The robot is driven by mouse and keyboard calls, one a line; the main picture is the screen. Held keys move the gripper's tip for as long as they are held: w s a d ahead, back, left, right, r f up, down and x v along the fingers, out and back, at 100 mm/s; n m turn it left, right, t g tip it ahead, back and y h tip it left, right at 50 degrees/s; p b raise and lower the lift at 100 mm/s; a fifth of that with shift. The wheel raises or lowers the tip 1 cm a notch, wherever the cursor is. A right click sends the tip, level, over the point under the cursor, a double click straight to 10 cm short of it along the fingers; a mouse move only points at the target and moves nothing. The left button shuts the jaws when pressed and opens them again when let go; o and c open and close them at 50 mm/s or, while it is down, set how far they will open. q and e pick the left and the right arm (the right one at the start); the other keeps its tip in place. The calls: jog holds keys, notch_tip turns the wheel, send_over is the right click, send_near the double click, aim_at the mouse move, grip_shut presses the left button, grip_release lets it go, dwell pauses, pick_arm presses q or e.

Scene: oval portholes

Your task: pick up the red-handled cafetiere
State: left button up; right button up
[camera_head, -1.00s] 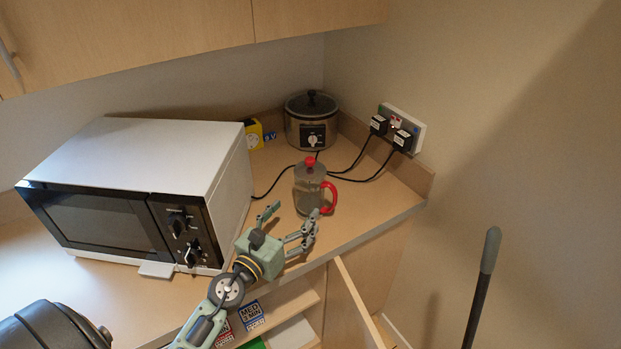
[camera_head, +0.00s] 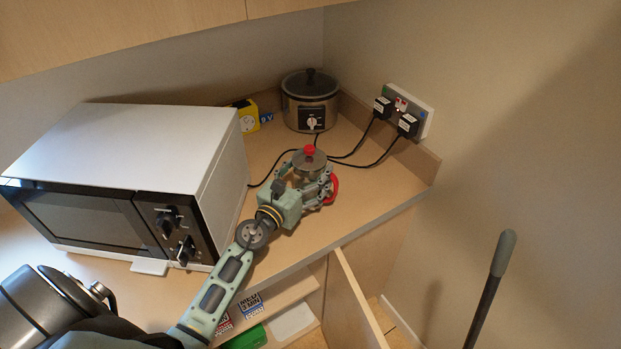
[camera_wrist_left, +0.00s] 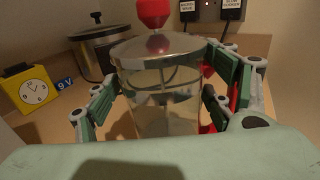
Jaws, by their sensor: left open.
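The red-handled cafetiere (camera_head: 308,161) stands upright on the corner worktop, with a clear glass body, a metal lid and a red knob. Its red handle is on the right, partly hidden by my fingers. My left gripper (camera_head: 304,183) is open, with its fingers to either side of the glass body. In the left wrist view the cafetiere (camera_wrist_left: 165,95) stands between the spread fingers of the gripper (camera_wrist_left: 165,105). The right-hand fingers are by the red handle; I cannot tell whether they touch it. My right gripper is not in view.
A slow cooker (camera_head: 311,100) stands behind the cafetiere, and a yellow clock (camera_head: 247,116) is at back left. A white microwave (camera_head: 130,180) stands left of my arm. Black cables (camera_head: 368,160) run to the wall socket (camera_head: 408,108). Worktop to the right is clear.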

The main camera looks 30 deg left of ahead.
pick_arm(q)
jog(key=shift+w, duration=0.3)
jog(key=shift+s+d+r, duration=0.1)
jog(key=shift+s+r, duration=0.05)
jog(key=shift+s, duration=0.05)
jog(key=shift+c, duration=0.2)
jog(key=shift+w, duration=0.1)
jog(key=c, duration=1.3)
